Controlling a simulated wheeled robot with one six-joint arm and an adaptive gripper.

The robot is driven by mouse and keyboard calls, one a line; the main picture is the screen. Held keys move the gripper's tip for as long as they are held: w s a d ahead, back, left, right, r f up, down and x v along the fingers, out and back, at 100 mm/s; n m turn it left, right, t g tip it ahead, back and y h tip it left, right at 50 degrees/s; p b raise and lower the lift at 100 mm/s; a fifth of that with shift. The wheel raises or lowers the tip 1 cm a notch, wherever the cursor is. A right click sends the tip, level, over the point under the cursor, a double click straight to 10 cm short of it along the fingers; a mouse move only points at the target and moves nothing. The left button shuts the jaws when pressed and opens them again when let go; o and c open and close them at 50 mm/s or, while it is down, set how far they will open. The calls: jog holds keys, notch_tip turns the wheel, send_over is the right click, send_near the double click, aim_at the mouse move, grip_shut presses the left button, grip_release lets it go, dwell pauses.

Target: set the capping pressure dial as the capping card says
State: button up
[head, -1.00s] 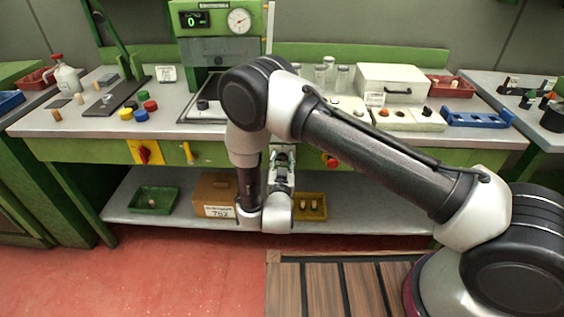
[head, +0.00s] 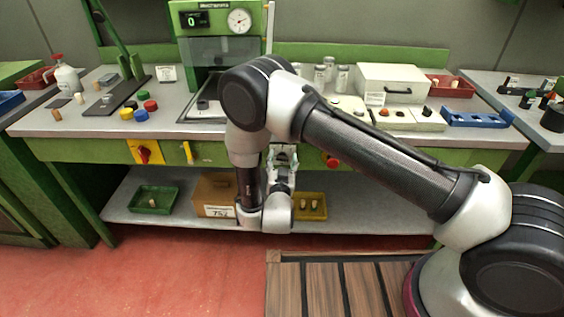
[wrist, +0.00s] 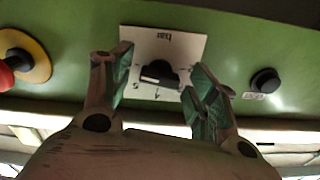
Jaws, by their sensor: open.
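The pressure dial (wrist: 158,75) is a black knob with a pale pointer bar on a white scale plate (wrist: 165,43) marked "bar", which appears upside down in the wrist view. My gripper (wrist: 160,72) is open, one finger on each side of the knob. I cannot tell whether either finger touches it. In the head view my gripper (head: 283,154) is at the bench's green front, and my arm hides the dial. Small white cards stand on the bench, one at the back left (head: 167,73) and one near the jars (head: 375,99). Their writing is too small to read.
A red button on a yellow ring (wrist: 38,62) and a small black knob (wrist: 265,81) flank the dial. The green press (head: 218,50) shows 0 on its display. The lower shelf (head: 375,213) holds trays and a cardboard box (head: 214,188).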

jog(key=shift+s, duration=0.1)
jog(key=s, duration=0.7)
jog(key=shift+s+a, duration=0.15)
